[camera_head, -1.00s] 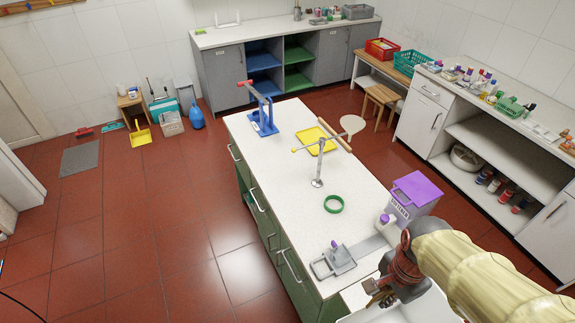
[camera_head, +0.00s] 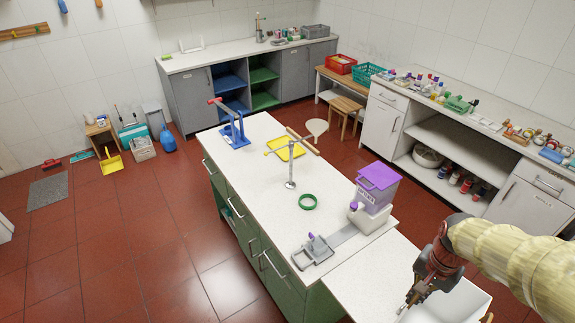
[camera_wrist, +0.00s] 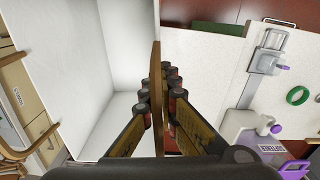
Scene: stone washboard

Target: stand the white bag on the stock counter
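My gripper (camera_head: 410,303) is at the lower right in the head view, over the near white worktop. In the wrist view my gripper (camera_wrist: 157,92) has its fingers close together on either side of a thin brown upright piece (camera_wrist: 156,60), seen edge-on, and looks shut on it. I cannot tell what that piece belongs to. I cannot pick out a white bag in either view. White counter tops stand in the middle (camera_head: 262,175), along the back wall (camera_head: 230,52) and along the right wall (camera_head: 480,110); none is marked as the stock counter.
A white open tub (camera_head: 455,305) is beside my gripper; it also shows in the wrist view (camera_wrist: 125,45). The middle counter holds a purple-lidded box (camera_head: 375,190), a green ring (camera_head: 307,201), a metal stand (camera_head: 291,170), a yellow tray (camera_head: 287,150) and a blue press (camera_head: 236,130).

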